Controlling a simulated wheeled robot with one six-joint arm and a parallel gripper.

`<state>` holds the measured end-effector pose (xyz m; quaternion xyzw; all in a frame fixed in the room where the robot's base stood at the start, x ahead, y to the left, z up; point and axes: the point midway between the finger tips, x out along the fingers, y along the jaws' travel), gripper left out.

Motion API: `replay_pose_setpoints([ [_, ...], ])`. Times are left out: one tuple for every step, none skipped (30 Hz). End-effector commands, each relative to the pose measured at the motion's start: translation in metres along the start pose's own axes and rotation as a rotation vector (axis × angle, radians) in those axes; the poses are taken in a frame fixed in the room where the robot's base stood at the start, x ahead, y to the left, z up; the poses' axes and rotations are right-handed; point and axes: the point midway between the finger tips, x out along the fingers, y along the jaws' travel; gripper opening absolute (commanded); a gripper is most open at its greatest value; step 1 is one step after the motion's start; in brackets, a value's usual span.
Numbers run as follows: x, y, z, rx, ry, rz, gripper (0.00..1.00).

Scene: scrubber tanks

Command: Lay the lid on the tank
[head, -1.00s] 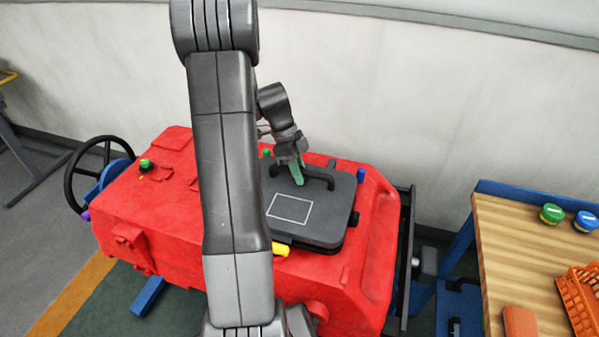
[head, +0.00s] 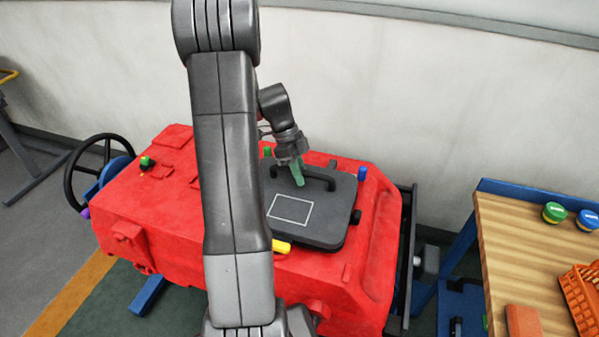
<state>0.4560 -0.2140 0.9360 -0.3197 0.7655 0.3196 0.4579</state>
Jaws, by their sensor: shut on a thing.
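The dark grey lid (head: 325,211) with a white rectangle outline and a raised handle (head: 318,178) is over the top of the red tank (head: 368,262). My gripper (head: 298,176), with green fingers, is shut on the lid's handle near its middle. The lid looks level and close to the tank top. I cannot tell whether it rests fully on the opening beneath, which it hides. My arm covers the lid's left edge.
Green (head: 267,152), blue (head: 362,173) and yellow (head: 281,246) knobs stand around the lid. A wooden bench (head: 507,237) at right holds two round caps, an orange basket (head: 583,292) and a block. A steering wheel (head: 92,176) is at left.

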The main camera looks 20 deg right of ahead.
Motion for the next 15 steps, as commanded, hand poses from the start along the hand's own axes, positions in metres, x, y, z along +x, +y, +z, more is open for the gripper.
replay_pose_setpoints([
  [0.0128, -0.0032, 0.0051, 0.000, 0.000, -0.001, 0.00],
  [0.0141, -0.0035, 0.0056, 0.000, 0.000, -0.001, 0.00],
  [0.0156, -0.0039, 0.0062, 0.000, 0.000, 0.000, 0.00],
  [0.0166, -0.0042, 0.0066, 0.000, 0.000, 0.000, 0.00],
  [0.0174, -0.0044, 0.0070, 0.000, 0.000, -0.001, 0.00],
  [0.0182, -0.0047, 0.0074, -0.001, 0.000, -0.001, 0.00],
  [0.0185, -0.0048, 0.0076, -0.001, 0.000, -0.001, 0.00],
  [0.0187, -0.0048, 0.0078, -0.001, 0.000, -0.001, 0.00],
  [0.0187, -0.0048, 0.0080, -0.001, -0.001, -0.001, 0.00],
  [0.0186, -0.0047, 0.0082, -0.001, -0.001, -0.001, 0.00],
  [0.0186, -0.0046, 0.0083, -0.002, -0.002, -0.001, 0.00],
  [0.0186, -0.0045, 0.0086, -0.002, -0.002, 0.000, 0.00],
  [0.0187, -0.0044, 0.0088, -0.002, -0.003, 0.000, 0.00],
  [0.0188, -0.0043, 0.0090, -0.002, -0.003, 0.000, 0.00],
  [0.0189, -0.0041, 0.0092, -0.003, -0.003, 0.001, 0.00],
])
